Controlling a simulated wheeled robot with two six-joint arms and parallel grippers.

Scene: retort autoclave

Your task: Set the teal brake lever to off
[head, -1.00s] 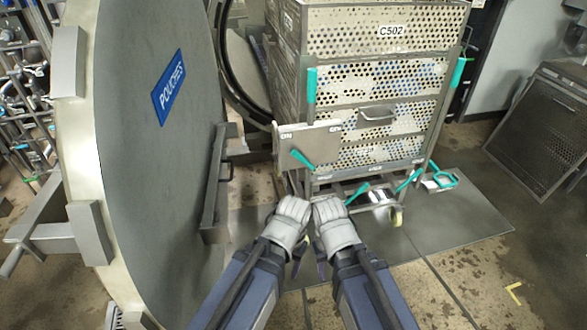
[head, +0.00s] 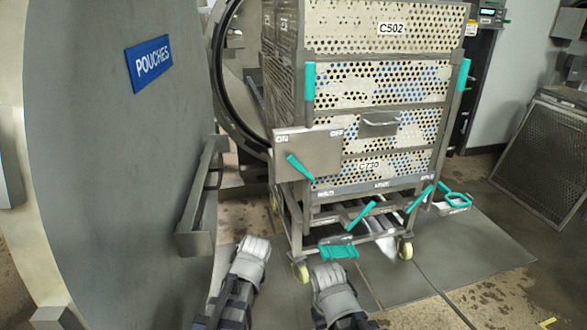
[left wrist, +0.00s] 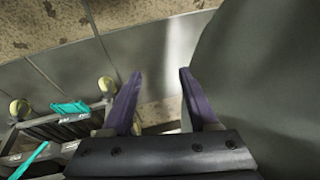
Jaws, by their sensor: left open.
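The teal brake lever (head: 300,167) sits on a grey plate (head: 322,160) at the front left of the cart. The plate reads ON at its left and OFF at its right, and the lever's upper end tilts left, toward ON. My left gripper (head: 250,258) is low, below and left of the lever and apart from it. In the left wrist view its two fingers (left wrist: 160,75) are spread with nothing between them. My right gripper (head: 332,285) is below the cart's front edge; its fingers are hidden in the head view.
The cart carries perforated baskets (head: 385,75) and other teal parts: an upright handle (head: 309,85), a lower lever (head: 361,215) and a low teal piece (head: 338,251). A large round door (head: 110,180) marked POUCHES fills the left.

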